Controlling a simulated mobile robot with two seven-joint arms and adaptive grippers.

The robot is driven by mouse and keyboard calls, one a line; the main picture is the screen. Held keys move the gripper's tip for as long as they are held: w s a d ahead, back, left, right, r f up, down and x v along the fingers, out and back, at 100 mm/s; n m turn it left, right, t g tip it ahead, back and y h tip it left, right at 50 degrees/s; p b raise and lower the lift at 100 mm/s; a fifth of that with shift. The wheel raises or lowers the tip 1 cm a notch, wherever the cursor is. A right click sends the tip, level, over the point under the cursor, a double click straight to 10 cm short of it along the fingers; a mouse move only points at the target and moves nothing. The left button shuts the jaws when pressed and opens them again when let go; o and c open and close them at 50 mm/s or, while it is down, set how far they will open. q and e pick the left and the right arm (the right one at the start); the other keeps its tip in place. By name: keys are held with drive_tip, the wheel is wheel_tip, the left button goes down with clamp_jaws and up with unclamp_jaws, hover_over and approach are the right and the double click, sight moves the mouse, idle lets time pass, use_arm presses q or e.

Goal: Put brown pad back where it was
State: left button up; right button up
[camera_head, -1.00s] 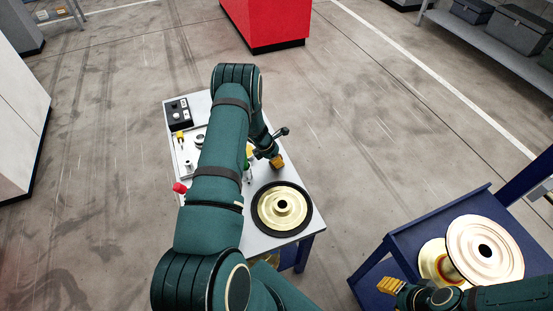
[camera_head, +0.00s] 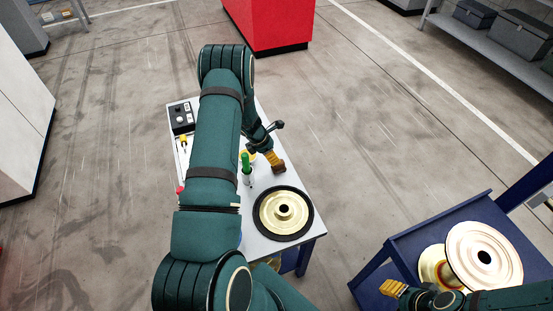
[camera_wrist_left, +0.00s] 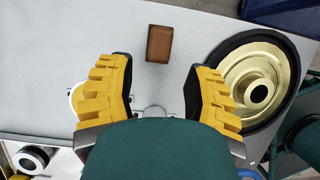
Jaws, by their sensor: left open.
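A small brown pad (camera_wrist_left: 159,43) lies on the grey tabletop in the left wrist view. It is ahead of my left gripper (camera_wrist_left: 158,88), between the lines of its two yellow fingers, and apart from both. The left gripper is open with nothing between its fingers. In the head view the left gripper (camera_head: 277,162) is over the table's right side, behind the gold spool; I cannot make out the pad there. My right gripper (camera_head: 392,288) is at the blue stand's left edge; its opening is not clear.
A gold spool on a black ring (camera_head: 284,211) sits on the table's near part, right of the left gripper in the wrist view. A green-topped item (camera_head: 246,164) stands beside my arm. A black control box (camera_head: 181,118) is at the back left. The blue stand (camera_head: 400,250) holds large spools.

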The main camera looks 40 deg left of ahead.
use_arm(q)
drive_tip(key=d+v, duration=0.1)
drive_tip(key=v, duration=0.4)
drive_tip(key=s+d+f+m+g, duration=0.2)
drive_tip(key=s+d+m, duration=0.1)
drive_tip(key=d+m, duration=0.65)
drive_tip(key=s+d+f+m+g, duration=0.1)
drive_tip(key=s+d+m, duration=0.4)
drive_tip(key=d, duration=0.7)
drive_tip(key=s+d+r+m, duration=0.2)
drive_tip(key=s+d+m, duration=0.1)
drive_tip(key=d+m, duration=0.4)
drive_tip(key=s+d+r+m+h, duration=0.1)
drive_tip(key=s+d+m, duration=0.3)
drive_tip(key=d+m, duration=0.3)
drive_tip(key=shift+d+r+t+h+p, duration=0.3)
drive_tip(key=shift+d+r, duration=0.1)
drive_tip(key=shift+d, duration=0.4)
